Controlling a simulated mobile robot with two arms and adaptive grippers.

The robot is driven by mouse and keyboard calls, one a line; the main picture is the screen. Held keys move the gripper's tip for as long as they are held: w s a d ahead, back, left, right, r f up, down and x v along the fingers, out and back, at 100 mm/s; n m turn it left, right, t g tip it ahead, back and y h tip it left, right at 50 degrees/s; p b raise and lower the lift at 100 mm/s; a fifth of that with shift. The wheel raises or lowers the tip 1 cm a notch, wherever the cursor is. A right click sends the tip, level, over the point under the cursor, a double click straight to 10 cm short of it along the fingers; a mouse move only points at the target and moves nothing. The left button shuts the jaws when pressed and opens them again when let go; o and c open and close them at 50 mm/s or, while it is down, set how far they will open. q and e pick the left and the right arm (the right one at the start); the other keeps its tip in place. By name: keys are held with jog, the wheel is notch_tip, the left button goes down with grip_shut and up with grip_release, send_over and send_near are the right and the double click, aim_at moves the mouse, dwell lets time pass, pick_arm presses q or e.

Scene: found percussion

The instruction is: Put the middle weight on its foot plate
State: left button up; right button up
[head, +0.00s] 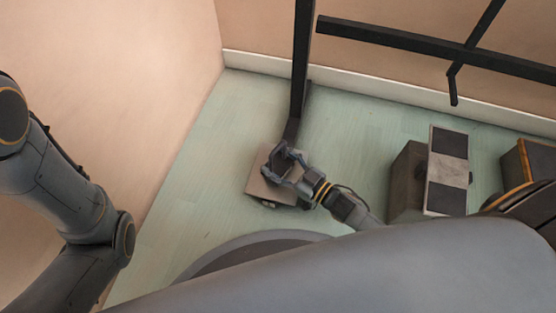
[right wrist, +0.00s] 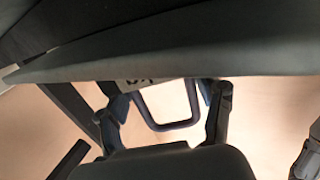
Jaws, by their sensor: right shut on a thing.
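My right gripper (head: 284,166) is shut on the dark loop handle (right wrist: 167,124) of a brownish, square-topped weight (head: 258,188). The handle lies between the two fingers in the right wrist view, with a small pale, marked patch beside it. The weight is at the lower end of a dark upright post (head: 301,70) of the frame. The gripper covers part of it. I cannot tell a foot plate apart from the weight, nor whether the weight rests on anything. My left arm shows at the left, but its gripper is out of view.
A dark brown block (head: 405,175) with a black and pale panel (head: 447,170) stands right of my right gripper. Another brown box (head: 538,160) is at the far right. The frame's dark bars (head: 400,38) cross near the wall. Pale green floor (head: 190,185) is clear at left.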

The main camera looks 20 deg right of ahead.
jog(key=shift+d+f+b, duration=0.1)
jog(key=shift+f+b, duration=0.2)
jog(key=shift+f, duration=0.15)
jog(key=o, duration=1.8)
jog(key=shift+f, duration=0.25)
jog(key=shift+r, duration=0.45)
jog(key=shift+s+r+p, duration=0.15)
jog(key=shift+r+p, duration=0.05)
jog(key=shift+p, duration=0.35)
jog(key=p+v, duration=0.4)
jog(key=v, duration=0.7)
jog(key=shift+s+d+p, duration=0.25)
jog(key=shift+s+p, duration=0.05)
jog(key=shift+p, duration=0.05)
